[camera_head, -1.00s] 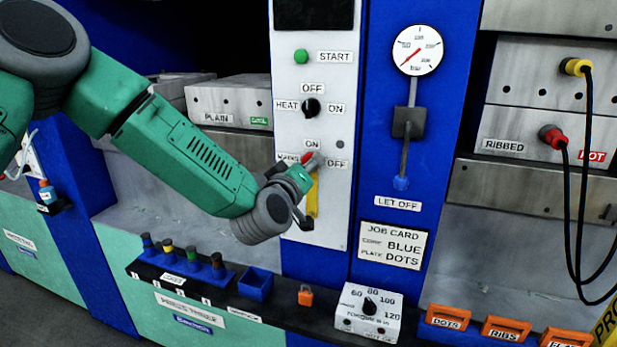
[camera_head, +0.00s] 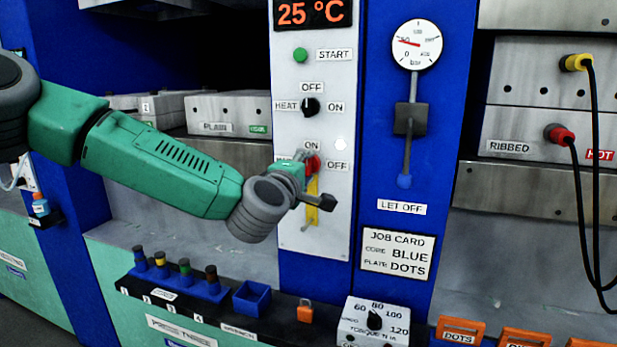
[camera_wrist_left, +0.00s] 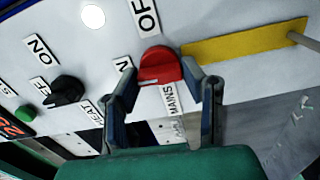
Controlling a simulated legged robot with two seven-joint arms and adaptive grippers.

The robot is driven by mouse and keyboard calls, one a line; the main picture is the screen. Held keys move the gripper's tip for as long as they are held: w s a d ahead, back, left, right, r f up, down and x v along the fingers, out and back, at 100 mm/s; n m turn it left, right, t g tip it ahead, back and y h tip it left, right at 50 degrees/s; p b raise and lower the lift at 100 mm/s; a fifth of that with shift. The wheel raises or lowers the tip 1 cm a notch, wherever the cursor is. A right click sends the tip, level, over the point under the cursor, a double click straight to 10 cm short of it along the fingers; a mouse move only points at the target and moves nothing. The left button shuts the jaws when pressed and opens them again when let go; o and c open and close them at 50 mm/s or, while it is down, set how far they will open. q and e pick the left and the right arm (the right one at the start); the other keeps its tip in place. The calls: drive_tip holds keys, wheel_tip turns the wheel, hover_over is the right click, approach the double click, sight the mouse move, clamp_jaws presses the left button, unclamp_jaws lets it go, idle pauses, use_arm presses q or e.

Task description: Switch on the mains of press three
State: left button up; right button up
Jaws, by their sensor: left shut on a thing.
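The red mains switch (camera_head: 313,165) is on the light control panel, with ON above it and OFF to its right. It also shows in the left wrist view (camera_wrist_left: 160,66), beside the MAINS label. My left gripper (camera_head: 307,180) is at the switch, its fingers (camera_wrist_left: 164,82) on either side of the red knob, shut on it. The gripper covers part of the label and knob in the head view. The display (camera_head: 312,13) reads 25 °C, and a white lamp (camera_head: 341,144) glows near the switch. My right gripper is not in view.
The black HEAT knob (camera_head: 310,107) and green START button (camera_head: 300,55) are above. A yellow strip (camera_head: 312,203) runs below the switch. The let-off lever (camera_head: 406,150) hangs to the right. A blue bin (camera_head: 252,297) and orange padlock (camera_head: 305,311) are on the ledge below.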

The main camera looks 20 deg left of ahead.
use_arm(q)
drive_tip(key=shift+a+f+n, duration=0.1)
drive_tip(key=shift+a+n, duration=0.1)
drive_tip(key=shift+n, duration=0.2)
drive_tip(key=o, duration=1.1)
drive_tip(key=shift+o, duration=0.2)
drive_tip(key=shift+a, duration=0.15)
drive_tip(key=shift+s+a, duration=0.1)
drive_tip(key=s, duration=1.2)
drive_tip(key=shift+a, duration=0.25)
drive_tip(key=shift+w+d+f, duration=0.1)
